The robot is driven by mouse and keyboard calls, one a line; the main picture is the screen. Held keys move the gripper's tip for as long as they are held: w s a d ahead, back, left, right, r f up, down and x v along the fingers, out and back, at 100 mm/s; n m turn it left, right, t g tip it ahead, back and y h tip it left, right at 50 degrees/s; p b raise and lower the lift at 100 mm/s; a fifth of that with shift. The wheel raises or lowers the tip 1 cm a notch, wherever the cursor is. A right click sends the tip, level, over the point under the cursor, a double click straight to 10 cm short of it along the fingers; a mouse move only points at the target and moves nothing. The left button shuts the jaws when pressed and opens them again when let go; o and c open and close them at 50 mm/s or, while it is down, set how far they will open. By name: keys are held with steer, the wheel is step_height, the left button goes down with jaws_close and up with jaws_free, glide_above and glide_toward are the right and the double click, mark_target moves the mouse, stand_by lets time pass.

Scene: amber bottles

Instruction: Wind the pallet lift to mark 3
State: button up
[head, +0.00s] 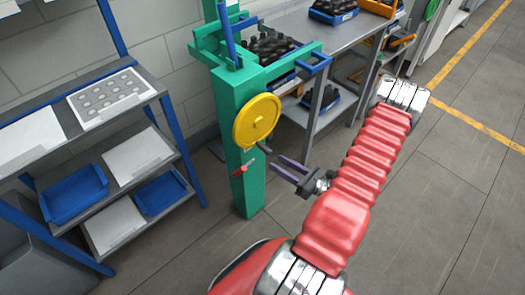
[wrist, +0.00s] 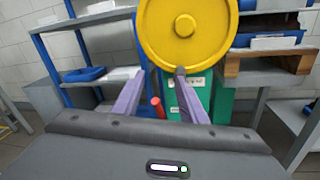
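The green pallet lift (head: 239,190) stands upright in the middle of the head view. Its yellow handwheel (head: 257,120) faces my arm, and it fills the top middle of the wrist view (wrist: 185,25). A dark crank handle (head: 264,148) sticks out at the wheel's lower rim; in the wrist view its end (wrist: 180,72) shows beside my right fingertip. A red lever (head: 243,169) is on the post below the wheel. My gripper (head: 277,162) is open, its two purple fingers apart and nothing visibly held, just below and right of the handle. I cannot read any mark numbers.
A blue-legged shelf (head: 110,105) with blue bins and white boxes stands at the left. A grey bench (head: 325,35) with crates of dark bottles is behind the lift. A wooden pallet (wrist: 262,62) shows at the right in the wrist view. The floor at the right is clear.

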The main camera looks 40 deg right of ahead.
mark_target(265, 149)
steer(key=s+d+f+m+h, duration=0.2)
steer(key=f+h, duration=0.1)
steer(key=shift+s+d+f+m+t, duration=0.1)
steer(key=shift+s+d+m+t, duration=0.05)
steer(key=shift+d+m+t, duration=0.2)
steer(key=shift+a, duration=0.1)
steer(key=shift+w+a, duration=0.2)
steer(key=shift+w, duration=6.7)
steer(key=shift+c, duration=0.3)
jaws_close()
